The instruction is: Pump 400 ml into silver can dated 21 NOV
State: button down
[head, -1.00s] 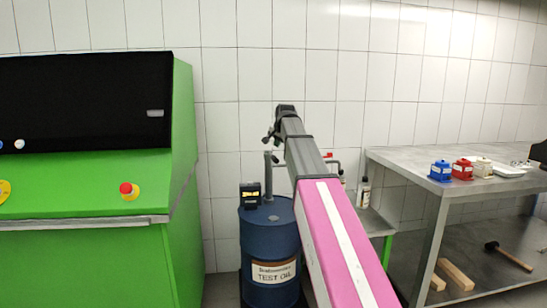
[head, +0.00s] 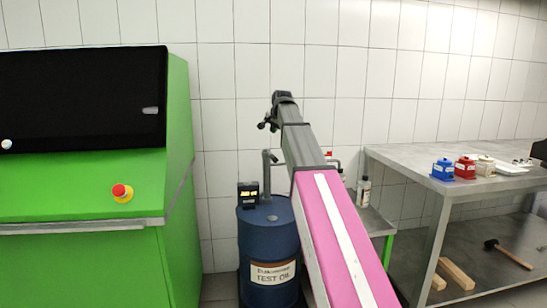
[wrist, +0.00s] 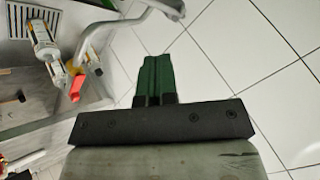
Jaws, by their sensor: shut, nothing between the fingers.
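The blue drum labelled TEST OIL (head: 270,250) stands on the floor left of my arm in the head view. A grey pump pipe (head: 266,175) rises from its top, beside a small black box with a display (head: 248,195). The reading is too small to make out. My gripper (head: 267,123) is small and dark at the far end of my raised arm. In the wrist view its green fingers (wrist: 155,62) are together and empty, just below a curved grey pipe (wrist: 112,28) in the picture. No silver can and no date is visible.
A green console (head: 120,195) with a red button (head: 122,193) stands at left. A bottle (head: 364,191) stands on a lower metal stand.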

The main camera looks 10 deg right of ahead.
jog(key=shift+s+f, duration=0.25)
jog(key=shift+f, duration=1.75)
jog(key=shift+s+f, duration=0.2)
jog(key=shift+f, duration=1.8)
jog(key=shift+f, duration=0.2)
jog(key=shift+f, duration=0.2)
